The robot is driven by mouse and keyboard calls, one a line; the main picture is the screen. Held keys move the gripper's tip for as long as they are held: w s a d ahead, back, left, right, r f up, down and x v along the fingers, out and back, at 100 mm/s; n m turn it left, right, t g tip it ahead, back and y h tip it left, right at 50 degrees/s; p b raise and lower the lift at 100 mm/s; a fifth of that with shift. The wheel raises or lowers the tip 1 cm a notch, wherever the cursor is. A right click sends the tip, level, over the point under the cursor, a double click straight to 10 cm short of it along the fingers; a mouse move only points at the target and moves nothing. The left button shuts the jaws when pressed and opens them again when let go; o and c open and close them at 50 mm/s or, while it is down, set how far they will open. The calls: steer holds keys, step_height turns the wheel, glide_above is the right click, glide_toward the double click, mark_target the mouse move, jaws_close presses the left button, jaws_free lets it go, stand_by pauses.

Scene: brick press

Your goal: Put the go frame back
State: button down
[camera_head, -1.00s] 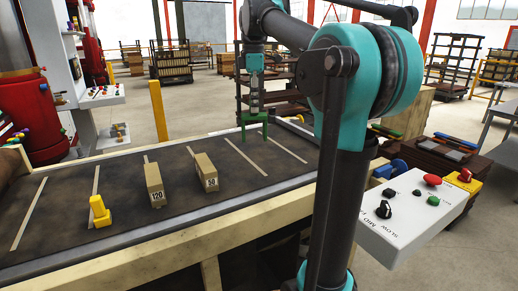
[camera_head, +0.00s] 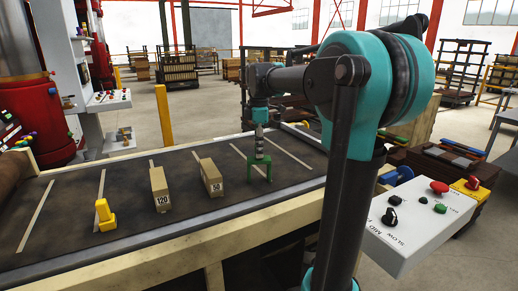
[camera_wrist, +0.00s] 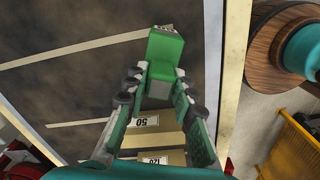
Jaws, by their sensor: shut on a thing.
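The green go frame (camera_head: 260,171) is at the end of my gripper (camera_head: 259,156), low over the dark belt, to the right of the block marked 50. In the wrist view it shows as a green block (camera_wrist: 165,50) between the fingertips of my gripper (camera_wrist: 160,82), which is shut on it. I cannot tell whether its lower end touches the belt. The dark belt (camera_head: 135,225) has several pale strips across it.
Wooden blocks marked 120 (camera_head: 160,189) and 50 (camera_head: 211,178) stand on the belt, left of the frame. A yellow piece (camera_head: 105,216) stands farther left. A control box (camera_head: 420,212) is at the right. The belt's right end is clear.

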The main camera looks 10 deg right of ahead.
steer(key=c, duration=1.3)
jaws_free()
steer(key=shift+o, duration=0.2)
step_height(320, 180, up, 12)
steer(key=shift+r, duration=0.1)
